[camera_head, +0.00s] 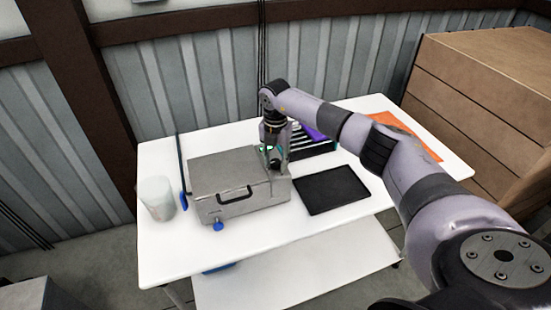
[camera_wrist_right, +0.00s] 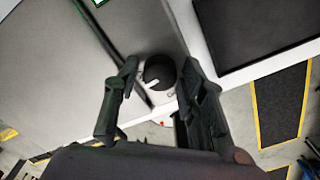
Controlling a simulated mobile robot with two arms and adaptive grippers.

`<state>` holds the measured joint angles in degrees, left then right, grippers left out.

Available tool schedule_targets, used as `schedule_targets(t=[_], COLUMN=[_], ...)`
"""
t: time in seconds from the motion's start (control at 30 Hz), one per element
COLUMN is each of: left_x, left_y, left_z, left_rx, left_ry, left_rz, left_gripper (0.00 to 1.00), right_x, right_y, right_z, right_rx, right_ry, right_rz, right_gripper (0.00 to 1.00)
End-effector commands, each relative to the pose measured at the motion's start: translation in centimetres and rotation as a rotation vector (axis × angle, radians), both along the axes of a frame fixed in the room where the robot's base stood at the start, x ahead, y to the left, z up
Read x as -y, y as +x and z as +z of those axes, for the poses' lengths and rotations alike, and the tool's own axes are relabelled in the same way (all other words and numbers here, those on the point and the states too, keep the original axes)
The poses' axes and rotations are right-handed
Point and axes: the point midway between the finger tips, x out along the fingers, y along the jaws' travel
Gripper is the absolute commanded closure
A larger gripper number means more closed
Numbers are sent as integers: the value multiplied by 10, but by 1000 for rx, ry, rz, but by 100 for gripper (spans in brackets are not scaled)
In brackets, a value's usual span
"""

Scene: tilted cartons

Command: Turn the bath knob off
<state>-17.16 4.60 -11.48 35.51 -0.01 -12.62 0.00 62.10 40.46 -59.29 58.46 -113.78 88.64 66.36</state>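The bath is a grey metal box (camera_head: 230,172) with a lid and black front handle (camera_head: 236,195), standing on the white table. In the wrist view a round black knob (camera_wrist_right: 159,73) with a white pointer mark sits on a pale panel at the box's edge. My right gripper (camera_head: 275,164) is at the right end of the bath. In the wrist view its two dark fingers (camera_wrist_right: 162,80) are spread, one on each side of the knob, with visible gaps. I cannot tell how near the tips are in depth. The knob is hidden in the head view. My left gripper is not in view.
A blue tap (camera_head: 218,225) sticks out of the bath's front. A white beaker (camera_head: 157,198) stands left of it. A black mat (camera_head: 332,190), a dark rack (camera_head: 312,143) and an orange sheet (camera_head: 408,135) lie to the right. A wooden crate (camera_head: 485,105) stands beyond the table.

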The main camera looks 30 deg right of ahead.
Motion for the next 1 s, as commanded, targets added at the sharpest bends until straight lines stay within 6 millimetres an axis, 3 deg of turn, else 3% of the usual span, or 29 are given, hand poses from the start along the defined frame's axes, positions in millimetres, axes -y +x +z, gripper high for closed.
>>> schedule_targets(t=[0.6,1.0], left_x=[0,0], left_y=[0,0], left_z=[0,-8], left_rx=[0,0], left_ry=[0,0], left_rz=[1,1], left_gripper=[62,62], right_x=[0,1], right_y=[0,1], right_z=[1,0], right_rx=[0,1], right_ry=[0,0], right_rz=[-1,82], right_gripper=[99,99])
